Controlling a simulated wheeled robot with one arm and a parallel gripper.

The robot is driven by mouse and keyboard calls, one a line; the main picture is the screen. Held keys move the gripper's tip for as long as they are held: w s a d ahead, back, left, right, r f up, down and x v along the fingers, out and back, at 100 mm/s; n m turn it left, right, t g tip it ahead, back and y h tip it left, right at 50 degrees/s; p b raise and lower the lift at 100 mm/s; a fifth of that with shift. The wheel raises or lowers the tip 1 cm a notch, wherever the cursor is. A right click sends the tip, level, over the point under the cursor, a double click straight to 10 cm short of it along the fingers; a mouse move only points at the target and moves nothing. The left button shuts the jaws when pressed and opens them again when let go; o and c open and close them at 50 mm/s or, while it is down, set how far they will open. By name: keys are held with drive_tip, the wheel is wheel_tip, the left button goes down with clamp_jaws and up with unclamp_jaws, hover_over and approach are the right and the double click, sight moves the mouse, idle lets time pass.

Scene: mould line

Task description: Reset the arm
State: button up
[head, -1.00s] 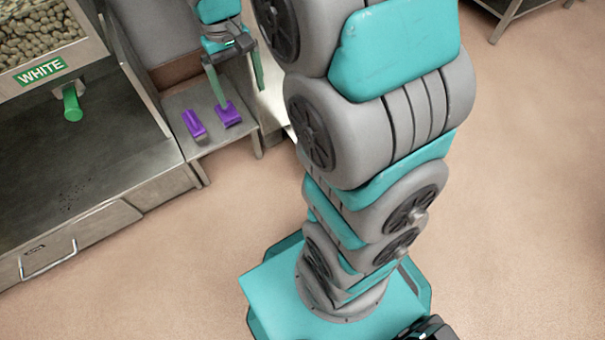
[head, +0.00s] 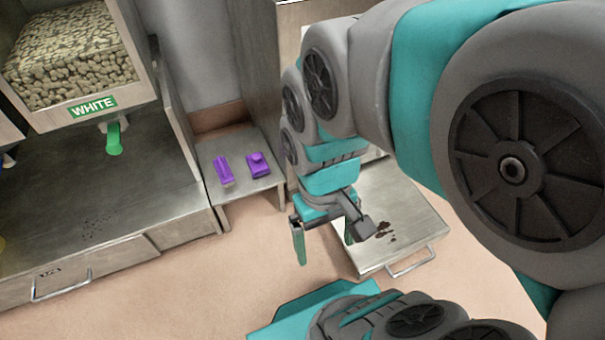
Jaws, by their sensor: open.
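My gripper (head: 323,250) hangs at the end of my folded arm, fingers pointing down, open and with nothing seen between its fingers. It is to the right of and nearer than the small metal shelf (head: 240,202). Two purple objects lie on that shelf: a long one with a pale end (head: 224,171) on the left and a blockier one (head: 259,166) on the right. My gripper is apart from both. My large arm links cover much of the right side of the view.
A clear bin of pale pellets marked WHITE (head: 93,107), with a green spout (head: 114,138), stands over a steel counter (head: 130,190) at left. A steel drawer unit with dark stains (head: 405,215) is just behind my gripper. Tan floor (head: 200,290) is free in front.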

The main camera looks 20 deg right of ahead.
wheel_tip(320, 180, up, 8)
drive_tip(key=p, duration=0.7)
drive_tip(key=shift+p, duration=0.4)
drive_tip(key=shift+f, duration=0.1)
